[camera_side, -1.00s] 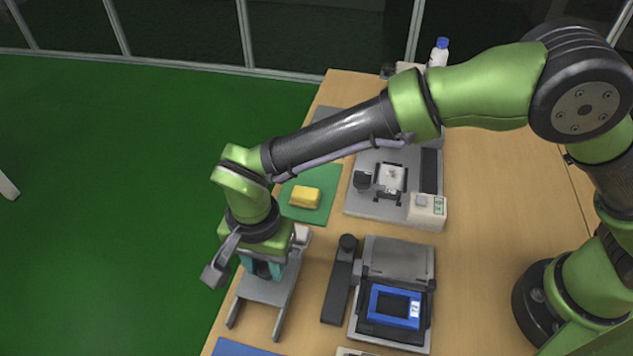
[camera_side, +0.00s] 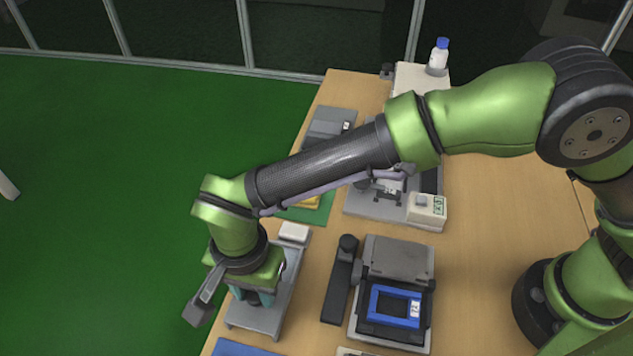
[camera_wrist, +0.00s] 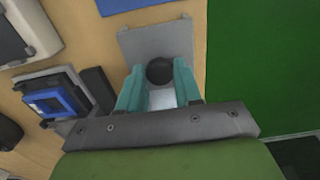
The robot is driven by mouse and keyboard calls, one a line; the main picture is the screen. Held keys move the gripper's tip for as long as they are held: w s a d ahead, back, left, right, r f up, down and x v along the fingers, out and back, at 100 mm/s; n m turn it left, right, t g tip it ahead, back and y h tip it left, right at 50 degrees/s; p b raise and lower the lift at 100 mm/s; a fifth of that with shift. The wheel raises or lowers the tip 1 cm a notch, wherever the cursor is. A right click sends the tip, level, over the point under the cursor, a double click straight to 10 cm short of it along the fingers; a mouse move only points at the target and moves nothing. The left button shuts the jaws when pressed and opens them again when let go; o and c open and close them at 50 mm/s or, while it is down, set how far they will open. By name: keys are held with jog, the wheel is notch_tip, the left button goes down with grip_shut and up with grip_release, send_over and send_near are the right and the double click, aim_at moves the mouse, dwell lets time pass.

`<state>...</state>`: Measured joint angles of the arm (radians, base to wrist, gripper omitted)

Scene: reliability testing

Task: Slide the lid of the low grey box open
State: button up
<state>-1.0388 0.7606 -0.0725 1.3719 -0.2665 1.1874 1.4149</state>
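My gripper (camera_wrist: 160,68) points down at the front left of the table, over a grey plate (camera_side: 262,318) on a low grey stand with side rails. The plate also shows in the wrist view (camera_wrist: 127,42). Its teal fingers flank a round black knob (camera_wrist: 158,72) on this plate, with no clear gap, and appear shut on it. A white block (camera_side: 293,232) sits at the far end of the stand. A low grey box (camera_side: 330,124) lies at the table's back left, clear of my gripper. I cannot tell whether its lid is shut.
A green mat (camera_side: 300,214) with a yellow block (camera_side: 308,202) lies behind, partly under my arm. A blue-capped bottle (camera_side: 438,58) stands at the back.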

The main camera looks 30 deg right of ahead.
aim_at(255, 294)
jog(key=shift+o, duration=1.1)
jog(key=shift+r, duration=0.15)
jog(key=shift+r, duration=2.4)
